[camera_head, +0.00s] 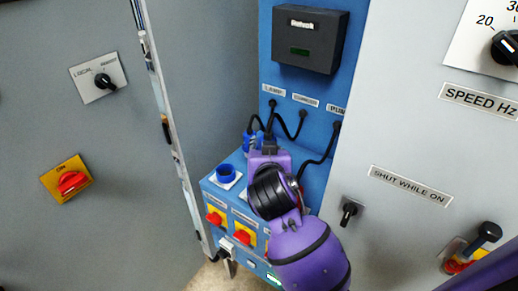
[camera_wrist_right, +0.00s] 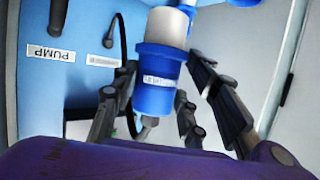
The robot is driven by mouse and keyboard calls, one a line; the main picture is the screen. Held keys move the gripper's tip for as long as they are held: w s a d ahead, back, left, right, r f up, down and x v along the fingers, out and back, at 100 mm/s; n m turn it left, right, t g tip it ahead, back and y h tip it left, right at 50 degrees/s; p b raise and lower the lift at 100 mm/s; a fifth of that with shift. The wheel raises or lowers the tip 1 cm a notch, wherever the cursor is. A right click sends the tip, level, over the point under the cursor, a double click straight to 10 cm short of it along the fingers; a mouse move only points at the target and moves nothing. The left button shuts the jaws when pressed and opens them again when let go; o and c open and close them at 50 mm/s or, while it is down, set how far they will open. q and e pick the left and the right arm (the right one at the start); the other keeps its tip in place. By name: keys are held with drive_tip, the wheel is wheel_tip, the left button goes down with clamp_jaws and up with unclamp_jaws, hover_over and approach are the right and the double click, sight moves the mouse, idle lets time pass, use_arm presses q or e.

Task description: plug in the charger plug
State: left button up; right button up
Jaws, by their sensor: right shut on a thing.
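My right gripper (camera_wrist_right: 160,68) is shut on a blue plug with a white cylindrical end (camera_wrist_right: 158,78), between its two dark fingers. The small label on the plug is too blurred to read. In the head view my right gripper (camera_head: 269,149) reaches over the blue connection box, and my purple wrist hides the held plug and part of the box top. An open blue round socket (camera_head: 227,174) shows left of my gripper, on a white plate. Another blue connector (camera_head: 249,141) with a black cable stands behind it. My left gripper is not in view.
Cables labelled lamp, charger and pump leave the blue back panel (camera_head: 322,88) under a black box (camera_head: 310,38). Red-yellow switches (camera_head: 243,237) line the blue box front. A grey cabinet door (camera_head: 172,90) stands left and a grey cabinet (camera_head: 400,130) right, leaving a narrow recess.

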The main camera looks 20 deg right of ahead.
drive_tip(key=w+m+h, duration=0.1)
drive_tip(key=f+m, duration=0.1)
drive_tip(key=w+g+h, duration=0.1)
drive_tip(key=shift+w+a+f+m+h, duration=0.25)
drive_tip(key=shift+w+m+h, duration=0.05)
drive_tip(key=shift+m, duration=0.1)
use_arm(q)
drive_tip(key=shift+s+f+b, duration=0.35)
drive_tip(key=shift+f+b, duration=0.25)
drive_tip(key=shift+b, duration=0.05)
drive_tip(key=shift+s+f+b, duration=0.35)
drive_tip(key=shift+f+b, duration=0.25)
use_arm(e)
wheel_tip(320, 180, down, 6)
drive_tip(key=a+m+g+h, duration=0.1)
drive_tip(key=a+m+h, duration=0.1)
drive_tip(key=shift+w+a+f+g, duration=0.15)
drive_tip(key=shift+w+a+g, duration=0.05)
drive_tip(key=shift+w+g, duration=0.1)
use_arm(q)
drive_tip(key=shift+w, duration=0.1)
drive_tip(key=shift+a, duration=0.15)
use_arm(e)
drive_tip(key=shift+a, duration=0.1)
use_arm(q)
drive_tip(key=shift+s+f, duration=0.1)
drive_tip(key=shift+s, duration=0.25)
use_arm(e)
drive_tip(key=shift+s, duration=0.1)
